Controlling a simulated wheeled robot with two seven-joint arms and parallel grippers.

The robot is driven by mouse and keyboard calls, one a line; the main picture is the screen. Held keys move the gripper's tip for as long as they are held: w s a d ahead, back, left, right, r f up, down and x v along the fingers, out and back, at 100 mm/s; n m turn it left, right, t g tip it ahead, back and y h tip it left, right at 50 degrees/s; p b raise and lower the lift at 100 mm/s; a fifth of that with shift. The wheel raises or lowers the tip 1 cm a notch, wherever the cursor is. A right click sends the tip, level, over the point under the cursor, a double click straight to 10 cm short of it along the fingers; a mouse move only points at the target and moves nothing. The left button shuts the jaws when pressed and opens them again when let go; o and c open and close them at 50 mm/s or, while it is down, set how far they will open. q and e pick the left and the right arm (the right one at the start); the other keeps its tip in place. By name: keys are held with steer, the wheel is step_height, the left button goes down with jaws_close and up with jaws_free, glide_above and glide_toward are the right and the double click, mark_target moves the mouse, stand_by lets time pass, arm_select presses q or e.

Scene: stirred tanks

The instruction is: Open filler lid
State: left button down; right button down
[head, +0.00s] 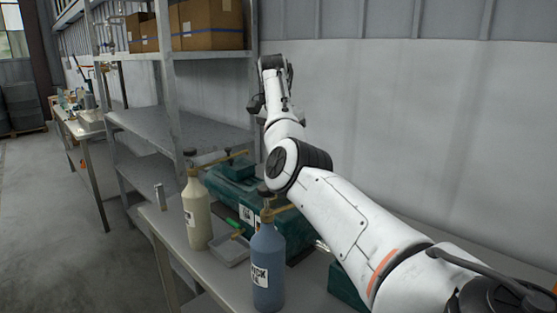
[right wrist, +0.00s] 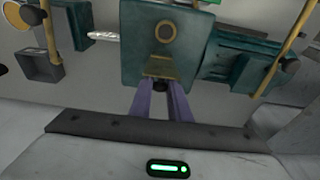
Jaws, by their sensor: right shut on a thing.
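In the right wrist view a broad teal panel (right wrist: 148,45), which looks like the filler lid, carries a round brass-coloured ring (right wrist: 165,32) and a small brown tab at its near edge. My right gripper (right wrist: 160,86) has its two purple fingers closed on a small dark piece at that edge. How far the lid is raised I cannot tell. In the head view my right arm reaches across the bench, and its fingertips cannot be made out. Dark teal tank bodies (head: 235,188) stand on the bench, partly hidden by my arm. My left gripper is out of view.
A cream bottle (head: 196,215) and a blue bottle (head: 268,270) stand on the grey bench in front of the tanks. A small grey tray (head: 232,252) lies between them. A metal shelf (head: 185,128) with cardboard boxes (head: 210,24) stands behind at left. A wall closes the right side.

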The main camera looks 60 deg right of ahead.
steer(key=c, duration=1.7)
jaws_free()
steer(key=shift+d, duration=0.1)
steer(key=r, duration=0.2)
steer(key=a+r+p, duration=0.1)
steer(key=r, duration=0.2)
steer(key=r+p, duration=0.1)
steer(key=r, duration=0.1)
steer(key=shift+w+a+r, duration=0.1)
steer(key=shift+a+r, duration=0.1)
steer(key=shift+r, duration=0.2)
steer(key=shift+a+r, duration=0.25)
steer(key=shift+r, duration=0.85)
